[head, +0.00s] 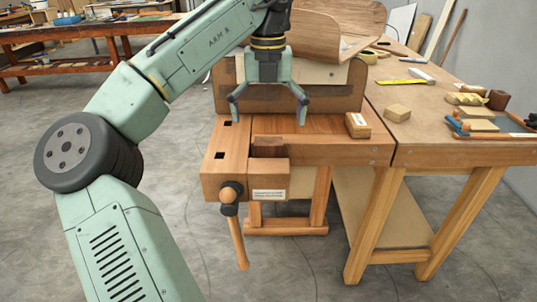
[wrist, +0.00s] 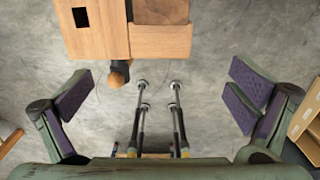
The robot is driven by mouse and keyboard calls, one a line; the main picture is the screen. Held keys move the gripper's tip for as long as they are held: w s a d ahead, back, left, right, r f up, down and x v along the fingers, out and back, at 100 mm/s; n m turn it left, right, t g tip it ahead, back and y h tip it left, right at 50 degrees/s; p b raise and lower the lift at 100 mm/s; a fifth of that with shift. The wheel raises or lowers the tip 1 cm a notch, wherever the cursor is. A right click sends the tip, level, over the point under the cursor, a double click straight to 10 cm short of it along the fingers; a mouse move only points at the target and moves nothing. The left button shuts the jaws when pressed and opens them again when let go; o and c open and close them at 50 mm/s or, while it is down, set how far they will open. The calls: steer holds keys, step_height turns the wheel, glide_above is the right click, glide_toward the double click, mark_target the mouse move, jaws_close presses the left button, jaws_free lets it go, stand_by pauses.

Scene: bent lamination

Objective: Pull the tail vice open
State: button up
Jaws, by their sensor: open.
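The tail vice (head: 226,165) is the wooden block at the front left corner of the workbench (head: 320,140). A dark knob with a round wooden end (head: 231,191) is on its front, and a wooden handle bar (head: 237,240) hangs below. A darker wood piece (head: 269,146) sits beside the vice block, with no clear gap visible. My gripper (head: 268,108) points down over the bench, open and empty. In the wrist view, my gripper (wrist: 160,105) has its fingers wide apart, with the vice (wrist: 95,35) and its knob (wrist: 119,74) beyond them, untouched.
A tan block (head: 357,125) lies on the bench right of my gripper. Bent wood sheets (head: 320,35) stand behind. A side table (head: 430,110) holds tools and blocks. Metal rods with round ends (wrist: 158,110) show between my fingers. Floor before the vice is clear.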

mark_target(269, 165)
step_height(269, 165, down, 11)
steer(key=shift+r, duration=0.15)
steer(key=shift+c, duration=0.4)
